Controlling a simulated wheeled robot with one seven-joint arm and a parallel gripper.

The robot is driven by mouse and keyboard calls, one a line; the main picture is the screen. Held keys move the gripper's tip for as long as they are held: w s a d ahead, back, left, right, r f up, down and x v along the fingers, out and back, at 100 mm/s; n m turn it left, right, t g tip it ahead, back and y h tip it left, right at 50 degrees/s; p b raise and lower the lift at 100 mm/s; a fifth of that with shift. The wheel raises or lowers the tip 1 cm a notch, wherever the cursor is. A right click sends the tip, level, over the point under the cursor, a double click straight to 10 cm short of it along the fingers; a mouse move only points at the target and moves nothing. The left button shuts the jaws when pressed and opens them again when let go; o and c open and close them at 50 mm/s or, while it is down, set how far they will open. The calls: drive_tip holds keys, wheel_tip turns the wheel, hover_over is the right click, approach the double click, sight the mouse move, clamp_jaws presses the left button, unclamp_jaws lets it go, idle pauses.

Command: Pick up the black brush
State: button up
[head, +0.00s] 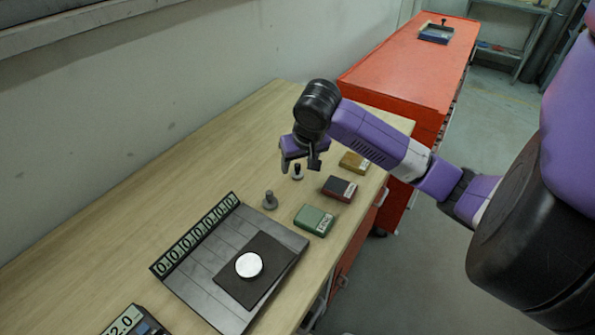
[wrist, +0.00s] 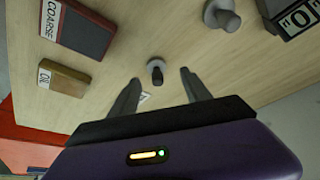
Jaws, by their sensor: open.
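A small upright piece with a dark stem and a pale grey round end stands on the wooden bench (head: 130,215); it looks like the black brush (head: 297,172). In the wrist view the brush (wrist: 156,72) appears between and just beyond the fingertips. My gripper (head: 300,163) is open and empty above it, with one finger to each side in the wrist view (wrist: 161,80). I see no contact between the fingers and the brush.
A grey knob-like piece (head: 270,200) stands nearby. Green (head: 314,220), dark red (head: 340,188) and tan (head: 355,162) boxes line the bench's right edge. A grey tray (head: 185,290) holds a dark plate with a white disc (head: 249,265). The bench's back-left side is clear.

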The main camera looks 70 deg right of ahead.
sight(299, 166)
drive_tip(key=shift+d+p+x, duration=0.15)
drive_tip(key=shift+p+x, duration=0.1)
drive_tip(key=shift+x, duration=0.85)
drive_tip(key=shift+d+p+x, duration=0.1)
drive_tip(key=shift+p+x, duration=0.15)
drive_tip(key=shift+x, duration=0.8)
drive_tip(key=shift+s, duration=0.1)
clamp_jaws()
